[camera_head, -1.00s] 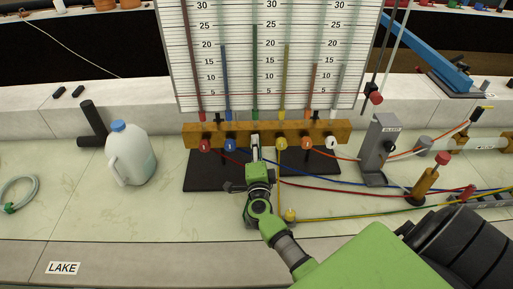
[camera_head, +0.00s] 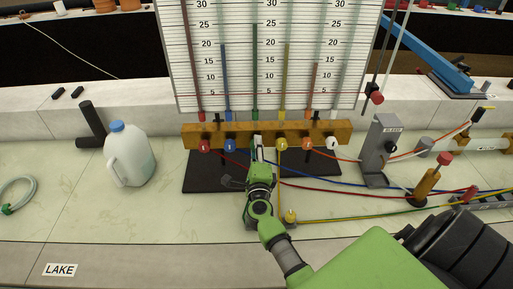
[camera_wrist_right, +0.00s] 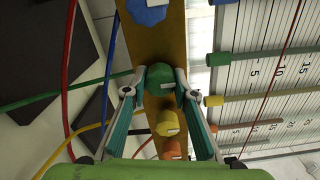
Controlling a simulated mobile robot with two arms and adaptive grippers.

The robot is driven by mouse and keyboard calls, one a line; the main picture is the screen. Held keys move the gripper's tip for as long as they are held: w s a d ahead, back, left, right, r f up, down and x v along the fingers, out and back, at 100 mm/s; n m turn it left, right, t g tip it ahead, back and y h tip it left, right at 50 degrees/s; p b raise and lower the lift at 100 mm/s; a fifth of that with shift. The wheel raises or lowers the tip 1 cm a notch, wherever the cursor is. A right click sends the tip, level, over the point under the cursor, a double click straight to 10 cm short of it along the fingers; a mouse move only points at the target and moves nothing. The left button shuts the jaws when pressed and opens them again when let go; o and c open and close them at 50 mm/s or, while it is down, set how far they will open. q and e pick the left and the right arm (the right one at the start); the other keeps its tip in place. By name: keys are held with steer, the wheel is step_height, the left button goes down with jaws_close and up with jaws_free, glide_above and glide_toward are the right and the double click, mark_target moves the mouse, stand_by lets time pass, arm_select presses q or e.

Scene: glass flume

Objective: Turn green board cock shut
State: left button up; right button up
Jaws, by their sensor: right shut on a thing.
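The green board cock (camera_wrist_right: 160,78) is a round green knob on the wooden bar (camera_head: 190,131) below the gauge board. My right gripper (camera_head: 258,147) reaches up to the bar between the blue cock (camera_head: 230,145) and the yellow cock (camera_head: 281,144). In the right wrist view its two fingers are on either side of the green knob, shut on it. In the head view the gripper hides the green knob. The turn angle of the cock is hard to tell. My left gripper is not in view.
A red cock (camera_head: 204,146), an orange cock (camera_head: 306,144) and a white cock (camera_head: 331,144) share the bar. Coloured tubes cross the bench to the right.

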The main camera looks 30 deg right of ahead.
steer(key=shift+f, duration=0.1)
steer(key=o, duration=1.1)
steer(key=v, duration=1.2)
steer(key=shift+s, duration=0.1)
